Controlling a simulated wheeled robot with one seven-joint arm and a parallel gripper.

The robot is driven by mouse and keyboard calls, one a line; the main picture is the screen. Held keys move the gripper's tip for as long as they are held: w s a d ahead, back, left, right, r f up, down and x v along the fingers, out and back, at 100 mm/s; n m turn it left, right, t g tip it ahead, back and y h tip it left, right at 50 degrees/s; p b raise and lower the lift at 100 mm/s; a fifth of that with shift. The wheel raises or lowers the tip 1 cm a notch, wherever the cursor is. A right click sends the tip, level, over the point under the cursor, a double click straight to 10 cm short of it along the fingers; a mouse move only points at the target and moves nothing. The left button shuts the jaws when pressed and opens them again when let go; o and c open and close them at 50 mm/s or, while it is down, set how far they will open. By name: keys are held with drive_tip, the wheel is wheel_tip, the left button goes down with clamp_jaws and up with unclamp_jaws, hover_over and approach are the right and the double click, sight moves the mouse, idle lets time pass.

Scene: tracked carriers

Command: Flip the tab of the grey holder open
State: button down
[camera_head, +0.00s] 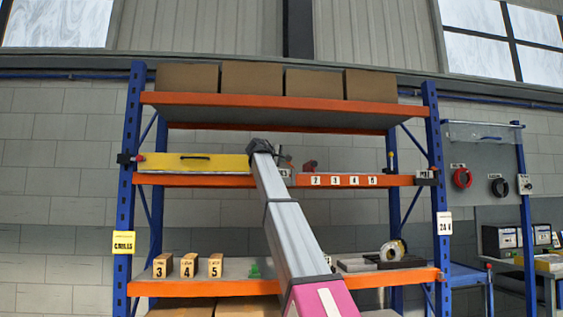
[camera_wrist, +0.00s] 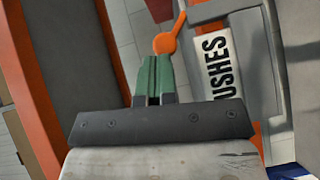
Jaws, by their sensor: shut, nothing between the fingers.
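In the wrist view, my gripper (camera_wrist: 152,60) has its green fingers shut together with nothing between them. An orange tab with a rounded end (camera_wrist: 166,43) is just beyond the fingertips, slightly right, its narrow part slanting up to the right. I cannot tell whether the fingertips touch it. A grey holder (camera_wrist: 225,10) is at upper right, with a white label ending in "USHES" below. In the head view, my arm reaches up to the middle shelf and its dark wrist (camera_head: 262,146) hides the fingers. The tab cannot be made out there.
An orange rack beam (camera_wrist: 30,90) runs down the left of the wrist view. In the head view, a yellow panel (camera_head: 190,163) lies left of my wrist and a numbered orange beam (camera_head: 395,180) right. Boxes (camera_head: 187,78) fill the top shelf; a tape roll (camera_head: 391,251) stands below.

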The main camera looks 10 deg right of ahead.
drive_tip(key=d+r+m+g+y, duration=0.1)
drive_tip(key=m+y, duration=0.1)
drive_tip(key=d+r+m+y, duration=0.1)
drive_tip(key=d+y, duration=0.1)
drive_tip(key=shift+d+r+m+g, duration=0.2)
drive_tip(key=shift+r+m+g, duration=0.15)
drive_tip(key=shift+m+g, duration=0.05)
idle(0.6)
drive_tip(key=shift+r, duration=0.2)
drive_tip(key=shift+r, duration=0.65)
